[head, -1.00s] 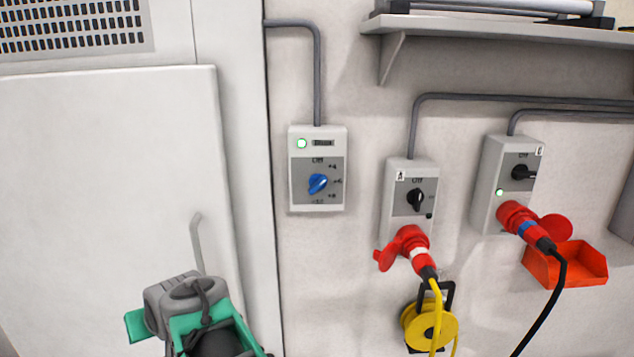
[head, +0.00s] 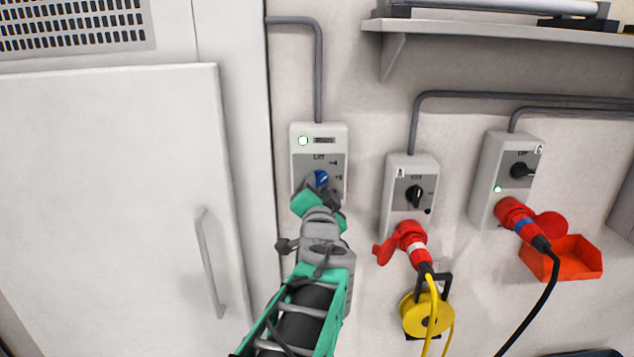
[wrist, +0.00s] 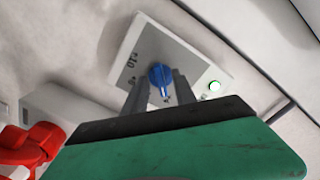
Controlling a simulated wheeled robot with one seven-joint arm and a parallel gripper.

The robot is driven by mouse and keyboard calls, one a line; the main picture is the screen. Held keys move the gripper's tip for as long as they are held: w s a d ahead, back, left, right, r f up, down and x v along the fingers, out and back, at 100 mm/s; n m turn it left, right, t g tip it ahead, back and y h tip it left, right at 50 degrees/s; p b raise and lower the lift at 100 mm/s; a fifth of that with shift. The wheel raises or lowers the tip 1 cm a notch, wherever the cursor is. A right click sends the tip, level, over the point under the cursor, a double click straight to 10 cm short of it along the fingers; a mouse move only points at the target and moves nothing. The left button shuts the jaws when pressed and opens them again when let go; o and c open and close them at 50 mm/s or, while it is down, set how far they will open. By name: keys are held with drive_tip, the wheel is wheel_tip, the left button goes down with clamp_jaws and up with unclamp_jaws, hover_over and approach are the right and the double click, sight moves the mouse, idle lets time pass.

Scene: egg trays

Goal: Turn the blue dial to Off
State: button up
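The blue dial (head: 321,179) is on the grey faceplate of a white control box (head: 333,133) on the wall. The box has a lit green lamp (head: 303,141), a small dark display and a scale marked Off at the top. My gripper (head: 321,187) is at the dial and covers its lower part and the lower scale in the head view. In the wrist view the blue dial (wrist: 160,75) shows between my two dark fingers (wrist: 160,82), with a gap visible at each side. The gripper is open around it. I cannot tell exactly where the dial points.
Two more boxes with black switches (head: 415,196) (head: 521,170) and red plugs (head: 411,240) (head: 517,216) are to the right. A yellow cable reel (head: 412,318) and an orange bin (head: 565,262) are below them. A shelf (head: 500,34) is above. A white cabinet door (head: 110,200) is at left.

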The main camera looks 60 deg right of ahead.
drive_tip(key=shift+w+d, duration=0.15)
drive_tip(key=shift+d, duration=0.1)
drive_tip(key=shift+c, duration=0.4)
clamp_jaws()
drive_tip(key=shift+a, duration=0.1)
